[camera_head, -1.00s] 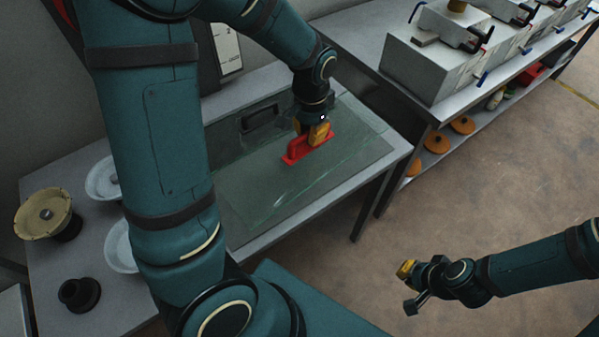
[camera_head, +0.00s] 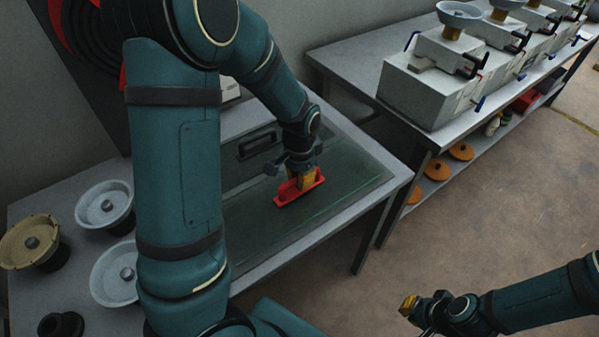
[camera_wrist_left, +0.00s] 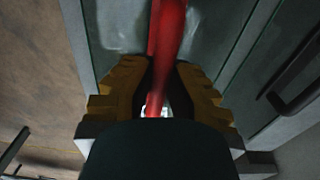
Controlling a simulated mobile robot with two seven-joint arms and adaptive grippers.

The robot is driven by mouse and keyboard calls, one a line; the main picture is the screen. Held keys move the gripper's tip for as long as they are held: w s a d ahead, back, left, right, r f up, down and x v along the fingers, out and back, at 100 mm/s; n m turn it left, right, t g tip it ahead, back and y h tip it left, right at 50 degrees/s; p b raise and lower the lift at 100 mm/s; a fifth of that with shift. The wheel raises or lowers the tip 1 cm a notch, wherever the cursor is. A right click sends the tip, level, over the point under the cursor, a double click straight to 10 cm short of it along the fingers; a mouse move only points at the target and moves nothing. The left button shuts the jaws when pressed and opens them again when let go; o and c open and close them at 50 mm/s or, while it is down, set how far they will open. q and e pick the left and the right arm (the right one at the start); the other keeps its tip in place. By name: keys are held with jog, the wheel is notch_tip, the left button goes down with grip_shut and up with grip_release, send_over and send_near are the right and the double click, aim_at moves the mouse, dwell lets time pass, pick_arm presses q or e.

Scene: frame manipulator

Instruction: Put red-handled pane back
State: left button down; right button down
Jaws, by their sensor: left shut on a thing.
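The red handle (camera_head: 288,194) belongs to a clear glass pane whose outline is hard to make out against the grey-green glass top of the table (camera_head: 345,165). My left gripper (camera_head: 306,179) is shut on the red handle from above. In the left wrist view the red handle (camera_wrist_left: 168,35) runs between the yellow fingers of my left gripper (camera_wrist_left: 158,88). I cannot tell whether the pane is raised or resting. A black handle (camera_head: 257,142) lies behind it on the same glass top. My right gripper (camera_head: 408,304) is over the floor, away from the table; its finger opening is unclear.
White bowls (camera_head: 104,206) and a yellowish round part (camera_head: 30,241) stand on the table's left side. A bench (camera_head: 345,58) with grey boxes (camera_head: 432,88) stands at the back right, orange discs (camera_head: 437,169) on its lower shelf. The floor between is clear.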

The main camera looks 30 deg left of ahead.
pick_arm(q)
jog(key=shift+f, duration=1.05)
jog(key=c, duration=1.1)
grip_release()
jog(key=shift+f+b, duration=0.15)
jog(key=shift+b, duration=0.15)
notch_tip(320, 180, up, 12)
jog(key=p, duration=0.3)
